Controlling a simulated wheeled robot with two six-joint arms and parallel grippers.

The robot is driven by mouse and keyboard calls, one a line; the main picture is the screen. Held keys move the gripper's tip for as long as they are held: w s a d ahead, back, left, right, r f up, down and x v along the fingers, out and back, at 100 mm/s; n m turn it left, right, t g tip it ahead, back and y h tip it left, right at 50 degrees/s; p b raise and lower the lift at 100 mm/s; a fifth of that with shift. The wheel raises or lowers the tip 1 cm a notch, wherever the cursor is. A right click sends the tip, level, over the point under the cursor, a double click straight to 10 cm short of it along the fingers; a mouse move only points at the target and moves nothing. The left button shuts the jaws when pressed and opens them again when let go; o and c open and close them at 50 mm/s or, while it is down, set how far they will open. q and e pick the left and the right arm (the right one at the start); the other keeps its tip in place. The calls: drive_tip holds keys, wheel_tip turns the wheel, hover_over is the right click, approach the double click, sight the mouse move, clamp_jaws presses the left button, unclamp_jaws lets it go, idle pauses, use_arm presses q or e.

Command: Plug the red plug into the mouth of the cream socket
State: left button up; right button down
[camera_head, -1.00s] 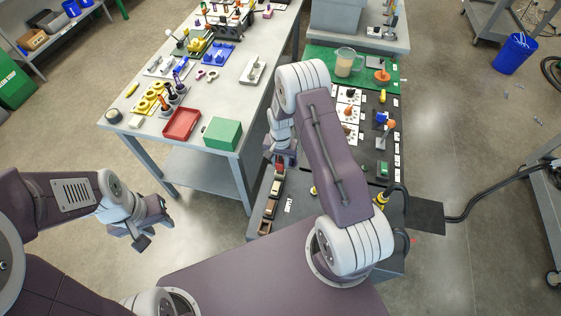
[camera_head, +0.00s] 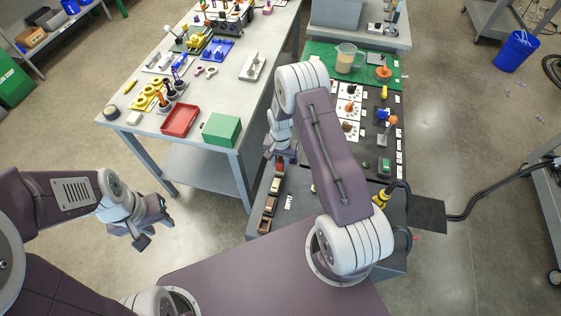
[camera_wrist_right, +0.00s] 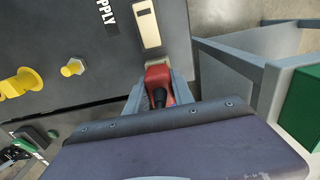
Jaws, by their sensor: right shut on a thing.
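The red plug (camera_wrist_right: 159,79) with a black cable end is held between the fingers of my right gripper (camera_wrist_right: 160,88) in the right wrist view. A cream part, apparently the cream socket (camera_wrist_right: 156,62), lies directly beyond the plug's front end and is partly hidden by it. I cannot tell whether the plug is inside its mouth. In the head view my right gripper (camera_head: 281,158) is over the far end of the row at the cart's left edge, mostly hidden by my arm. My left gripper (camera_head: 152,230) is open and empty over the floor.
A longer cream-faced block (camera_wrist_right: 147,26) stands beside the SUPPLY label (camera_wrist_right: 108,14). The bench with a green box (camera_head: 221,130) and red tray (camera_head: 181,120) stands close to the left.

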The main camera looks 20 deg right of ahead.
drive_tip(key=c, duration=1)
unclamp_jaws()
drive_tip(key=shift+r, duration=0.1)
wheel_tip(320, 180, up, 8)
drive_tip(key=shift+r+b, duration=0.25)
drive_tip(key=shift+b, duration=0.45)
drive_tip(key=shift+r, duration=0.2)
